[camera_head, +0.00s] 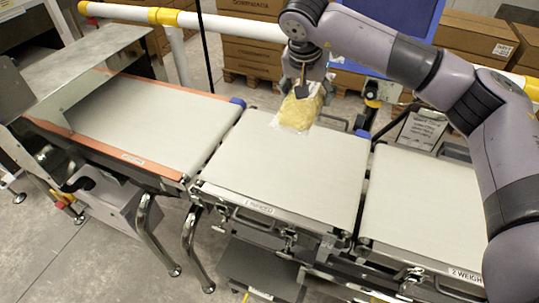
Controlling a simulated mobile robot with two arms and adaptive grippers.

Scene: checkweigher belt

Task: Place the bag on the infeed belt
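The bag (299,113) is clear with yellow contents. It hangs upright below my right gripper (302,90), whose fingers are shut on its upper part and hide some of it. The infeed belt (285,170) is the light grey middle belt, with a label on its front edge that seems to read "1 INFEED". The bag overlaps the far edge of this belt in the picture; I cannot tell whether it touches the surface. The belt is otherwise bare. My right arm reaches in from the right. My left gripper is not in view.
A longer belt (150,115) with orange side rails runs at the left, partly under a metal hood (85,65). The weigh belt (425,205) is at the right, partly behind my arm. A yellow-and-white rail (225,22) and stacked cartons (250,55) stand behind.

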